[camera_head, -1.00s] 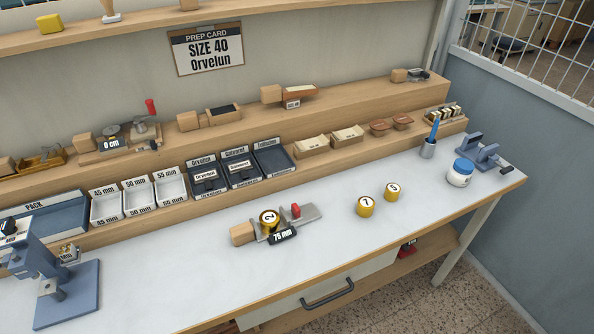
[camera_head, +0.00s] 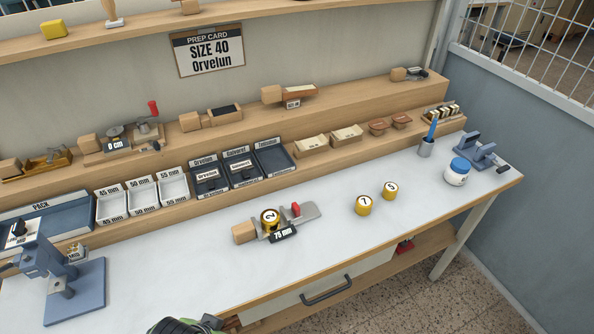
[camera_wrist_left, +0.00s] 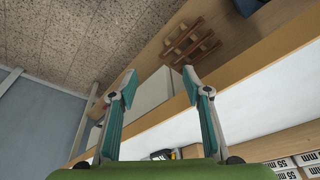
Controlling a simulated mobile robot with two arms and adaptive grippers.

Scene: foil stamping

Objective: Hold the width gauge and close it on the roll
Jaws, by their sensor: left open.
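A green part of my arm shows at the bottom edge of the head view, well short of the gauge. In the left wrist view my left gripper (camera_wrist_left: 160,85) is open and empty, its fingers wide apart near the bench front. My right gripper is not in view.
Two more gold rolls, marked 7 (camera_head: 363,205) and 5 (camera_head: 390,191), stand right of the gauge. A blue press (camera_head: 75,285) stands at the left. A white jar (camera_head: 458,173) stands at the right. Trays line the back. The bench front around the gauge is clear.

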